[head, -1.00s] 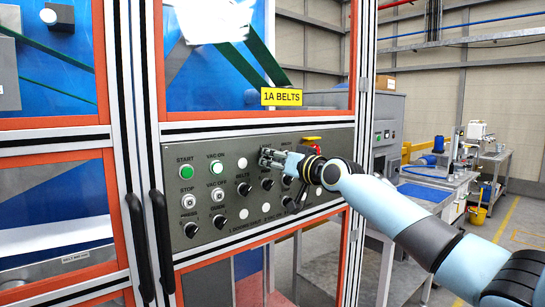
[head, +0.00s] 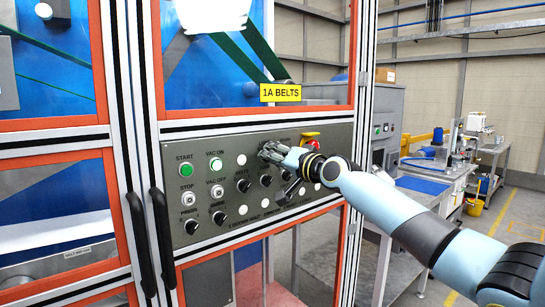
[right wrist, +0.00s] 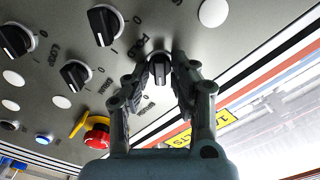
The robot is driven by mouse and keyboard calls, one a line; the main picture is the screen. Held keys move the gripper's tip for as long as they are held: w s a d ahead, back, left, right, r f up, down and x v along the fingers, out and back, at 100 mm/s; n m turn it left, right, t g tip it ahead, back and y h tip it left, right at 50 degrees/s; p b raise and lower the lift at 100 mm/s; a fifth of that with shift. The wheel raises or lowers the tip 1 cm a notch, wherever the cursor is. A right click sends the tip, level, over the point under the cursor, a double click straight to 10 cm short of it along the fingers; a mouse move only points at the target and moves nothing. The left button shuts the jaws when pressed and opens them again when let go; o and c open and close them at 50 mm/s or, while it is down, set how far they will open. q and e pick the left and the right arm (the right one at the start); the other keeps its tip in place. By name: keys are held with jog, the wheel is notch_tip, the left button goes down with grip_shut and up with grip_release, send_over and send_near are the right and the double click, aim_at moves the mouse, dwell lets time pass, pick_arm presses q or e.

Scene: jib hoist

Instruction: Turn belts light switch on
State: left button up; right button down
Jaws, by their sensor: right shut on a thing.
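The grey control panel (head: 240,215) sits in the machine front under the yellow 1A BELTS sign (head: 281,93). My right gripper (head: 266,152) is at the panel's top row, right of a white round lamp (head: 242,160). In the right wrist view, my right gripper (right wrist: 160,75) is shut on a black rotary switch (right wrist: 160,66), one finger on each side of its handle. The handle runs roughly up and down in that view. In the head view the gripper hides this switch, and its label is too small to read. My left gripper is not in view.
Other black knobs (head: 243,186) and white lamps surround the held switch. A red emergency stop with yellow (head: 310,141) is close to my right wrist. Black door handles (head: 165,240) stick out at left. A workbench (head: 430,187) stands behind at right.

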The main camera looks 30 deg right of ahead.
jog(key=c, duration=1.2)
grip_release()
jog(key=shift+o, duration=0.2)
jog(key=s, duration=0.7)
jog(key=shift+s+d, duration=0.25)
jog(key=shift+d, duration=0.05)
